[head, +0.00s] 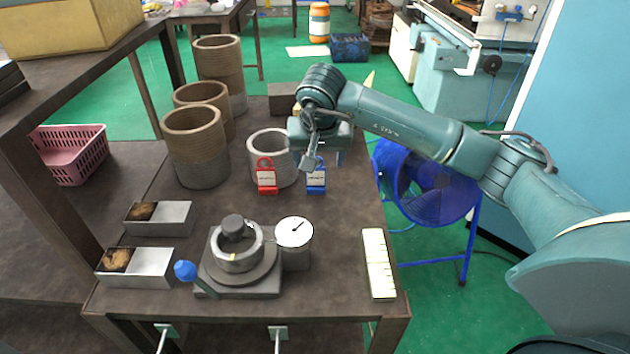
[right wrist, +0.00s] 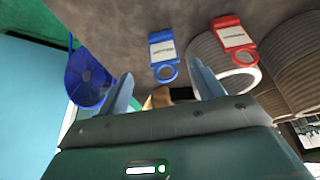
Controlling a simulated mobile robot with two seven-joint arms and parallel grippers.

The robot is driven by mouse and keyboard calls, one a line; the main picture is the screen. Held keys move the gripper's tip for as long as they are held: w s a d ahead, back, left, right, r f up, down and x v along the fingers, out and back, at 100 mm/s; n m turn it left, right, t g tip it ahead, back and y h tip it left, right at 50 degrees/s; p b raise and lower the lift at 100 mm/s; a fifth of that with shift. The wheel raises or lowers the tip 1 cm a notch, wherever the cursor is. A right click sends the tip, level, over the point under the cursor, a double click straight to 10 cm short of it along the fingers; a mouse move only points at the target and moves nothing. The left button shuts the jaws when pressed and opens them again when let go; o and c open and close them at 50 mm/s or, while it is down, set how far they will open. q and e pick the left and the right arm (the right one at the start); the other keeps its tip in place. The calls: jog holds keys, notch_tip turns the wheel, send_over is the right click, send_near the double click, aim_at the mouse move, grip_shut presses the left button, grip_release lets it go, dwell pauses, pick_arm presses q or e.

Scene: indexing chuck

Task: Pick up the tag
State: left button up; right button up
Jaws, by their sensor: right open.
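Two tags with white labels are on the table. The red tag (head: 267,186) is in front of the short grey cylinder, and the blue tag (head: 316,187) is to its right. My right gripper (head: 323,160) is open just behind and above the blue tag, with nothing between its fingers. In the right wrist view the blue tag (right wrist: 162,50) shows beyond the gap between the open fingers. The red tag (right wrist: 234,36) shows further right, past the right-hand finger. My left gripper is not in view.
The short grey cylinder (head: 258,146) stands close behind the red tag, with taller ribbed cylinders (head: 198,150) to the left. The indexing chuck (head: 237,255) and a dial gauge (head: 294,233) are in front. A blue fan (head: 428,185) stands beyond the right edge.

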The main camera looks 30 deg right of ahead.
aim_at(316, 171)
jog(key=shift+w+x, duration=0.15)
jog(key=shift+x, duration=1.6)
jog(key=shift+w+x, duration=0.1)
jog(key=shift+x, duration=1.6)
jog(key=shift+a+r, duration=0.1)
jog(key=shift+a, duration=0.1)
jog(key=shift+c, duration=0.5)
jog(key=c, duration=0.9)
jog(key=shift+c, duration=0.2)
notch_tip(316, 171, up, 10)
